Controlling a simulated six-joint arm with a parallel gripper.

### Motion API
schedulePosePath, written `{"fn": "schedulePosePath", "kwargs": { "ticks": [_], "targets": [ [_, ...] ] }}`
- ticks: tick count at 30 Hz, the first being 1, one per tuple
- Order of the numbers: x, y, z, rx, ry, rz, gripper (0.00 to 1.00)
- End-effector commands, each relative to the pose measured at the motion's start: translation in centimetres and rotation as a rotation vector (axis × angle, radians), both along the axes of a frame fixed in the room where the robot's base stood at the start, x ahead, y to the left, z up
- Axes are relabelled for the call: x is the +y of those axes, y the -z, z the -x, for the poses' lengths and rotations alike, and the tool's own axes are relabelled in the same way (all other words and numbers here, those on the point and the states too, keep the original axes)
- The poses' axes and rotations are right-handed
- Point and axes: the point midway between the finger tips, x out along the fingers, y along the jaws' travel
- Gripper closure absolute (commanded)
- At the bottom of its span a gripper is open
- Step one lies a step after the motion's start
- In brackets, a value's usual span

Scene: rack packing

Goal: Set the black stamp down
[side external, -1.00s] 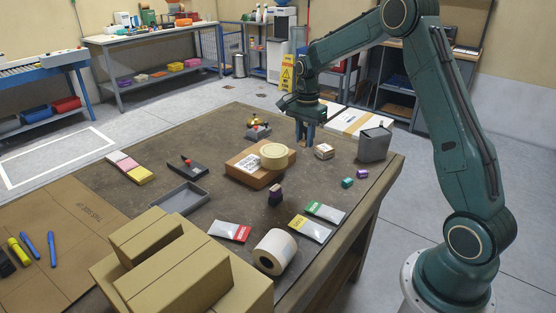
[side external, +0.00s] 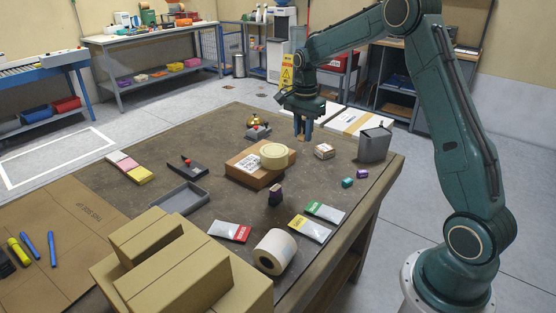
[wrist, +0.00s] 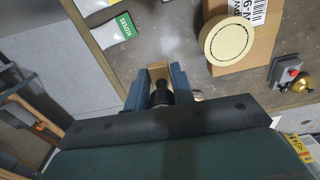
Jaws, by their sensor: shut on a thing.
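My gripper (side external: 303,138) hangs over the far right part of the workbench, behind the cardboard box with the tape roll. Its blue fingers also show in the wrist view (wrist: 158,88), closed around a black rounded piece, which I take to be the black stamp (wrist: 159,95). A tan part shows just beyond it between the fingers; I cannot tell if it belongs to the stamp. In the side view the fingers hide the stamp, and its gap to the bench cannot be told.
The cardboard box (side external: 243,171) carries a cream tape roll (side external: 272,153). A dark upright item (side external: 275,196) and pouches (side external: 324,212) lie nearer the front.

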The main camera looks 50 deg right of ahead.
Motion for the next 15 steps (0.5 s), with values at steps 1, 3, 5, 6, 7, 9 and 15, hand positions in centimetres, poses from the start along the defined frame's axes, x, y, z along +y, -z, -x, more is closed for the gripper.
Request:
{"fn": "schedulePosePath", "kwargs": {
  "ticks": [1, 3, 5, 6, 7, 9, 15],
  "targets": [
    [0.3, 0.0, -0.5, -0.001, -0.011, 0.0, 0.98],
    [1.0, 0.0, -1.2, -0.002, -0.032, 0.001, 0.98],
    [1.7, -0.1, -2.1, -0.002, -0.055, 0.001, 0.98],
    [2.3, -0.1, -2.8, -0.001, -0.073, 0.0, 0.98],
    [2.8, -0.1, -3.3, -0.002, -0.088, 0.001, 0.98],
    [4.2, -0.1, -4.6, -0.001, -0.126, 0.0, 0.98],
    [9.1, -0.2, -8.6, -0.002, -0.253, 0.001, 0.98]
  ]
}}
